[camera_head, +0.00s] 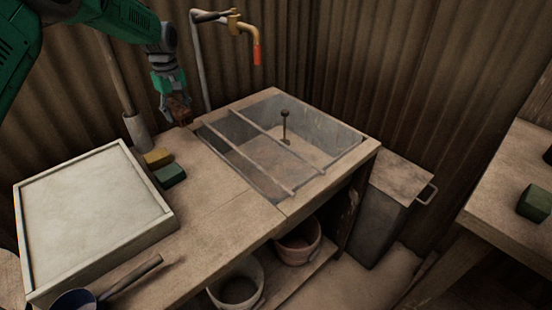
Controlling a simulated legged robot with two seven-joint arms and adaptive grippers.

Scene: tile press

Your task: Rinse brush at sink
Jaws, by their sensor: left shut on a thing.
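My left gripper (172,96) comes in from the upper left and is shut on a small brown thing, which looks like the brush (181,113). It holds the brush near the back left corner of the sink (364,145); its bristles cannot be made out. The sink is a sunken basin in the wooden bench, with two thin bars across it and an upright dark piece inside. A brass tap (243,27) with an orange-red end hangs behind and above the sink. My right gripper is not in view.
A pale framed slab (90,210) lies on the bench at left, beside a yellow block (157,158) and a green block (169,176). A pale cylinder (138,131) stands behind. Buckets (237,283) sit below. A grey bin (377,220) stands right of the bench.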

